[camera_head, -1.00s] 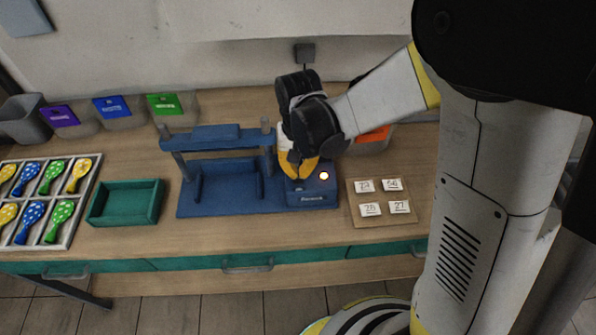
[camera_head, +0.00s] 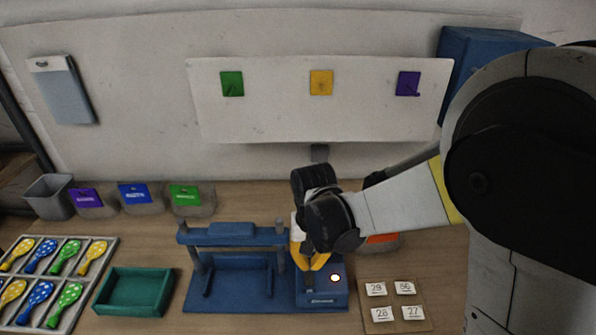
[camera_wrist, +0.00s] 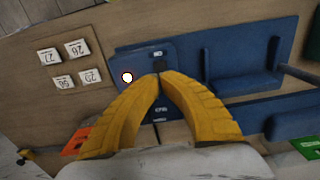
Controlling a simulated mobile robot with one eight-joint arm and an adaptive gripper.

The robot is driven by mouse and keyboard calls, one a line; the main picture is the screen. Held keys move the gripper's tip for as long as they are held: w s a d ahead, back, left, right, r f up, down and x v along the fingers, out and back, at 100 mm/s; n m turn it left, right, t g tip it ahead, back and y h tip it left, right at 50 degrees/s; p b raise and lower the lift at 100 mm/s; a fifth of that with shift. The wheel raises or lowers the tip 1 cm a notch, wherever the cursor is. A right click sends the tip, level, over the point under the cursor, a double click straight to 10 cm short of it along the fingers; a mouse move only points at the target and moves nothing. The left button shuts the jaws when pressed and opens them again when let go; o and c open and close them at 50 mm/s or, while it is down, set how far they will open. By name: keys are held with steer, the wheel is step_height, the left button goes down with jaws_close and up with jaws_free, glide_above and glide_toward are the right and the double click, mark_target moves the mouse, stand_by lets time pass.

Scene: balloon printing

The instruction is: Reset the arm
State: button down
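My gripper (camera_head: 309,268) has yellow fingers and hangs low over the blue control box (camera_head: 333,297) at the right end of the blue printing press (camera_head: 228,295). In the wrist view, the fingertips (camera_wrist: 160,78) come together beside a small dark switch on the box (camera_wrist: 135,62). Nothing shows held between them, and I cannot tell whether they touch the switch. The box's round button (camera_head: 335,278) is lit; it also shows lit in the wrist view (camera_wrist: 127,77).
A tray of colored balloons (camera_head: 112,243) and an empty green tray (camera_head: 134,291) lie left. A board with numbered tiles (camera_head: 392,312) lies right of the box. Colored-label bins (camera_head: 140,199) line the back. The wall panel (camera_head: 275,112) bears green, yellow and purple squares.

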steer(key=shift+d, duration=0.1)
steer(key=s+d+r+t+b, duration=0.3)
steer(key=s+d+b, duration=0.2)
steer(key=d, duration=0.1)
steer(key=s+d+r+t+b, duration=0.3)
steer(key=s+d+t+b, duration=0.1)
steer(key=d, duration=0.3)
steer(key=shift+s+d+b, duration=0.15)
steer(key=shift+s+b, duration=0.2)
steer(key=shift+s, duration=0.55)
stand_by(0.9)
